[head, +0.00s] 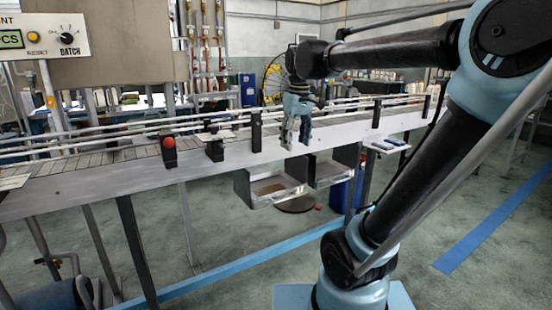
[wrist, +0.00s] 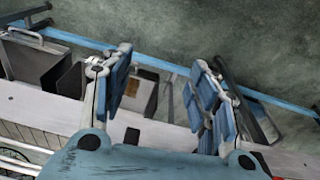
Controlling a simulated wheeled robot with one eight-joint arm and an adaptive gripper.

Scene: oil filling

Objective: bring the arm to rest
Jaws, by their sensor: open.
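My gripper (head: 296,132) hangs from my arm over the near side of the conveyor in the head view, with its fingers pointing down. In the wrist view my gripper (wrist: 160,95) shows its two blue-padded fingers spread wide apart. Nothing is held between them. Beyond the fingers lie the conveyor's pale side rail (wrist: 150,132) and the floor. My arm reaches from its base at the lower right of the head view up and over to the left.
The conveyor (head: 120,170) runs across the head view, with a red button (head: 169,142) on its side. Two open metal bins (head: 275,195) hang below its near edge. A control panel (head: 45,37) stands at upper left. The floor in front is mostly clear.

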